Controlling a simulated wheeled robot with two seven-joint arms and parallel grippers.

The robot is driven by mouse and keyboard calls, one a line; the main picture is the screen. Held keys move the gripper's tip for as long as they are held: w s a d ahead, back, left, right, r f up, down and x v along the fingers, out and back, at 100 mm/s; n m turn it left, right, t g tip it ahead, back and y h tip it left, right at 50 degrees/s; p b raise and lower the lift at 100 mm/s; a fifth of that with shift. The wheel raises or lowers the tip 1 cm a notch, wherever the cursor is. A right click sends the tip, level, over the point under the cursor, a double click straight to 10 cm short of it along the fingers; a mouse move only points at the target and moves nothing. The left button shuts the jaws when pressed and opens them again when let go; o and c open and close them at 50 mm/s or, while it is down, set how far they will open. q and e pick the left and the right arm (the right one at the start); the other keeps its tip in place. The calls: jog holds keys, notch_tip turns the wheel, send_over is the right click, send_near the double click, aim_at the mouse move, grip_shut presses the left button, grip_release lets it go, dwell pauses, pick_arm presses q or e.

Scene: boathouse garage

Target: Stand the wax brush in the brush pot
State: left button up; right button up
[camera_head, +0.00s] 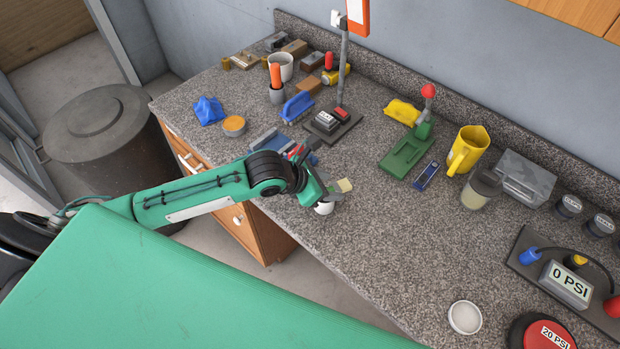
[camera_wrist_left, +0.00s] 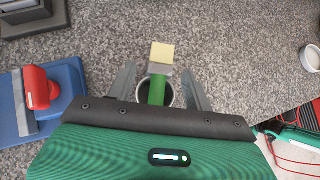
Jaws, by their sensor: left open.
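The wax brush (camera_wrist_left: 162,55) has cream bristles, a grey band and a green handle. It shows with its bristles up at the mouth of the small white brush pot (camera_wrist_left: 170,96), its handle running down over the dark opening and seeming to go inside. In the head view the bristles (camera_head: 344,185) show just above and right of the pot (camera_head: 324,208). My left gripper (camera_head: 332,194) is open, with one finger on each side of the brush and pot; I see gaps beside the handle. My palm hides the handle's lower part. My right gripper is out of view.
A blue base with a red knob (camera_wrist_left: 36,88) lies left of my left gripper in the wrist view. A green press (camera_head: 407,150), yellow jug (camera_head: 467,150) and grey display stand (camera_head: 333,125) stand farther back. The speckled worktop right of the pot is clear.

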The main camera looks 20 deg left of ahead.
pick_arm(q)
jog(key=b+v, duration=0.3)
jog(key=v, duration=0.9)
dwell(0.3)
